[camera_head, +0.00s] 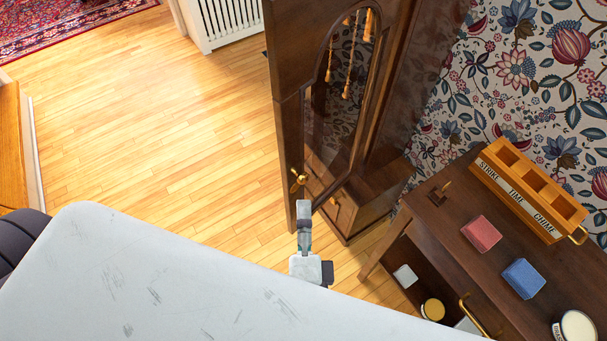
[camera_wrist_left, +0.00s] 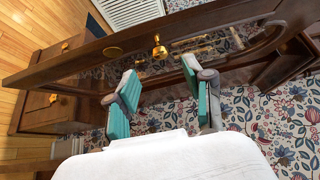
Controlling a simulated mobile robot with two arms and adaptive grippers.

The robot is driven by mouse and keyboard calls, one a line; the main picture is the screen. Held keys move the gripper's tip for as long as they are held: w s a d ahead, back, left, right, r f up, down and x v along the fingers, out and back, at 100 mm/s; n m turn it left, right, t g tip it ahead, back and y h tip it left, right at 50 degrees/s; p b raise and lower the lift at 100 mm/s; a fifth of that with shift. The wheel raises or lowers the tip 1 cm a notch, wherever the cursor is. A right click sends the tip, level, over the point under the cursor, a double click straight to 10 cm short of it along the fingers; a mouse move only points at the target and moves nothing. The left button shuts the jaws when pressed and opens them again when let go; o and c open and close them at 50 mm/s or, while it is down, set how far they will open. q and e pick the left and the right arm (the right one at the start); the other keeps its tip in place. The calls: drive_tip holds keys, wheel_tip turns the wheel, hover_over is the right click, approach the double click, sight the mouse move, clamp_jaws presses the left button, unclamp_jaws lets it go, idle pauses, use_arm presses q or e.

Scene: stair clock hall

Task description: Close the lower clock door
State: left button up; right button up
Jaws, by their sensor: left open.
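The tall dark wooden clock stands at the upper middle of the head view. Its lower door (camera_head: 292,125), with an arched glass pane, stands swung out from the case (camera_head: 390,170). A brass knob (camera_head: 299,181) sits on the door's frame. In the wrist view the door (camera_wrist_left: 85,68) crosses the picture at a slant, with the knob (camera_wrist_left: 158,50) above the fingers. My left gripper (camera_head: 304,212) is just below the knob in the head view. Its two fingers (camera_wrist_left: 160,78) are spread, with nothing held between them. Contact with the door cannot be told. My right gripper is out of view.
A dark side table (camera_head: 450,235) stands to the right, bearing a labelled wooden tray (camera_head: 487,178), a red block (camera_head: 481,234) and a blue block (camera_head: 524,278). A white radiator (camera_head: 235,20) is behind. The wooden floor at left (camera_head: 160,140) is clear.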

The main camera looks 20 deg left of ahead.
sight(303, 183)
use_arm(q)
drive_tip(key=p+x, duration=0.2)
drive_tip(key=x, duration=0.7)
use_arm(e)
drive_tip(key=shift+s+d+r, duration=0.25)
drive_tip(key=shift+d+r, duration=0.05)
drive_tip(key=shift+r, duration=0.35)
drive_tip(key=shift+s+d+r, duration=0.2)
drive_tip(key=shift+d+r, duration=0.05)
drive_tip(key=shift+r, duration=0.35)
use_arm(q)
clamp_jaws()
